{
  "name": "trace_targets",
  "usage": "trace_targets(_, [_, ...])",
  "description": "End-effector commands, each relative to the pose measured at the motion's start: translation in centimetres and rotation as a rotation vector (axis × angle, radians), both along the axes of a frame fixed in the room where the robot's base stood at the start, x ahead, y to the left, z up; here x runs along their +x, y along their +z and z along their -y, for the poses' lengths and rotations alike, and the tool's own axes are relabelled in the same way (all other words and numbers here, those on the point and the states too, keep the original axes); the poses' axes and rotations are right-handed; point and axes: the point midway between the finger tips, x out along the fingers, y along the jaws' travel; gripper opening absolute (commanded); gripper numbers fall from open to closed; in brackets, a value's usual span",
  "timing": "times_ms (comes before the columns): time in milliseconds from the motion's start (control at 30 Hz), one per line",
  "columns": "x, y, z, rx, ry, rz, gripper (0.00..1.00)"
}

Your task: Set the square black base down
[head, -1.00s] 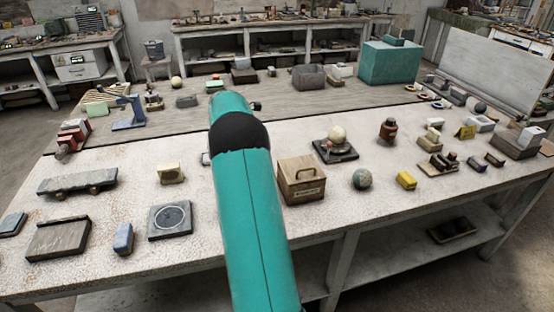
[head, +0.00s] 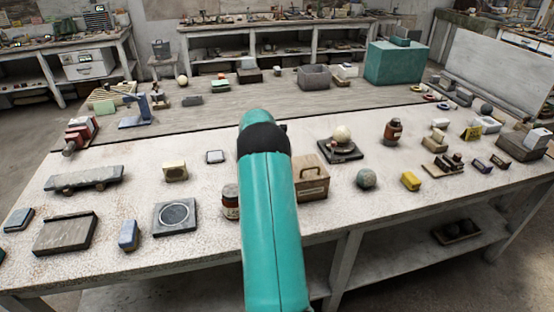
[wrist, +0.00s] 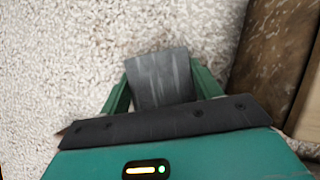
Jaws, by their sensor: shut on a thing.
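My gripper (wrist: 162,90) shows in the wrist view with its green fingers on either side of a dark grey-black square piece, the square black base (wrist: 160,78). The fingers are shut on it. It is over the speckled pale tabletop (wrist: 60,70); I cannot tell whether it touches the surface. In the head view my teal arm hides the gripper and the held base.
A brown wooden box (head: 312,180) stands just right of my arm; a brown wooden side (wrist: 275,55) is close right in the wrist view. A jar (head: 230,203) is left of the arm. A dark plate with a ring (head: 175,217) and a sphere on a dark stand (head: 341,150) are nearby.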

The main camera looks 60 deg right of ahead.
Motion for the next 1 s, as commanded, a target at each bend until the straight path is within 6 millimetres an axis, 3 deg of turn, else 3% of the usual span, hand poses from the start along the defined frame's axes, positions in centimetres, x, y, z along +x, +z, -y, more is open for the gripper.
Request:
trace_targets(200, [0.1,-0.1,0.0,-0.001,0.000,0.000,0.25])
trace_targets(233, [0.0,-0.2,0.0,0.001,0.000,0.000,0.67])
trace_targets(333, [0.0,-0.2,0.0,0.001,0.000,0.000,0.85])
trace_targets(700, [0.1,0.3,-0.2,0.000,0.001,0.000,0.85])
trace_targets(867, [0.6,2.3,-1.2,-0.002,0.001,0.002,0.85])
trace_targets(1000, [1.2,5.0,-2.6,-0.003,0.003,0.002,0.85])
